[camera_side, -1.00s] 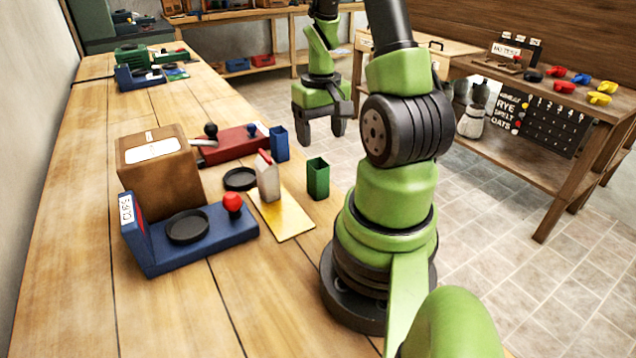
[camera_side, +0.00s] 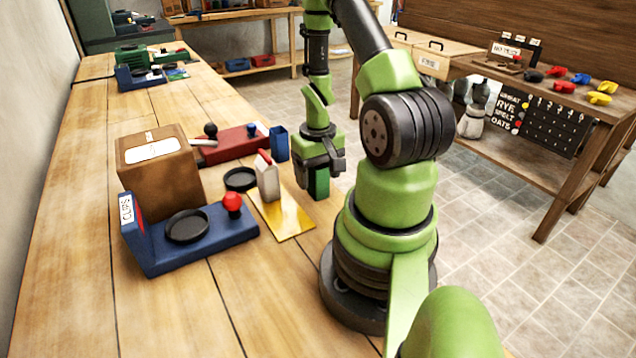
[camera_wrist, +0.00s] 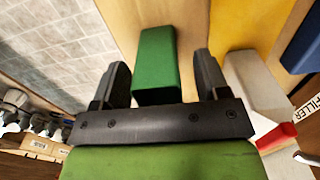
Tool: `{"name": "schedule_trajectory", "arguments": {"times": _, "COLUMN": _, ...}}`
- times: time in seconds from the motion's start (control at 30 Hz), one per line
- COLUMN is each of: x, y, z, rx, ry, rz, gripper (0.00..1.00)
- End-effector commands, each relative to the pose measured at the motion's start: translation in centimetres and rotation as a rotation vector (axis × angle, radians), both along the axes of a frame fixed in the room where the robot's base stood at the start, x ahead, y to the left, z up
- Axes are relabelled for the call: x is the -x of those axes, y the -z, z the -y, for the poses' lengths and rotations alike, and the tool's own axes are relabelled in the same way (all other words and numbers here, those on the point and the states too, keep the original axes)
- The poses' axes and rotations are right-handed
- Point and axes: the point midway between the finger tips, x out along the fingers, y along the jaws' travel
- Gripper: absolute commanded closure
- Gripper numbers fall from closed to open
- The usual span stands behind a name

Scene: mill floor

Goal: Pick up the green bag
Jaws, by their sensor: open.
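The green bag (camera_side: 319,186) stands upright on the wooden bench near its right edge, beside the yellow mat. My gripper (camera_side: 322,168) is at the bag from above and hides its upper part in the side view. In the wrist view the green bag (camera_wrist: 157,62) lies between the two black fingers of my gripper (camera_wrist: 157,80). The fingers are open, with a visible gap on each side of the bag.
A white bag with a red top (camera_side: 267,180) stands on the yellow mat (camera_side: 290,224), close to the left. A blue container (camera_side: 279,143) is behind it. A blue scale (camera_side: 200,240), a brown box (camera_side: 160,172) and a red device (camera_side: 232,146) are further left.

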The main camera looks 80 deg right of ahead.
Motion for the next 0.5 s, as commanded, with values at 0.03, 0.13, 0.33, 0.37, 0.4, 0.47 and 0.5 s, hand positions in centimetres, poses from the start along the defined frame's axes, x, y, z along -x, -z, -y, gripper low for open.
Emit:
{"name": "schedule_trajectory", "arguments": {"times": 0.03, "x": -0.01, "y": -0.01, "z": 0.01, "rx": 0.001, "ry": 0.000, "rz": 0.001, "gripper": 0.32}}
{"name": "schedule_trajectory", "arguments": {"times": 0.13, "x": -0.01, "y": -0.03, "z": 0.01, "rx": 0.000, "ry": 0.000, "rz": 0.000, "gripper": 0.36}}
{"name": "schedule_trajectory", "arguments": {"times": 0.33, "x": -0.01, "y": -0.04, "z": 0.01, "rx": 0.000, "ry": 0.000, "rz": 0.000, "gripper": 0.82}}
{"name": "schedule_trajectory", "arguments": {"times": 0.37, "x": -0.01, "y": -0.04, "z": 0.01, "rx": 0.000, "ry": 0.000, "rz": 0.000, "gripper": 0.88}}
{"name": "schedule_trajectory", "arguments": {"times": 0.4, "x": -0.01, "y": -0.05, "z": 0.01, "rx": 0.000, "ry": 0.000, "rz": 0.000, "gripper": 0.88}}
{"name": "schedule_trajectory", "arguments": {"times": 0.47, "x": -0.01, "y": -0.05, "z": 0.01, "rx": 0.000, "ry": 0.000, "rz": 0.000, "gripper": 0.88}}
{"name": "schedule_trajectory", "arguments": {"times": 0.5, "x": -0.01, "y": -0.05, "z": 0.01, "rx": 0.000, "ry": 0.000, "rz": 0.000, "gripper": 0.88}}
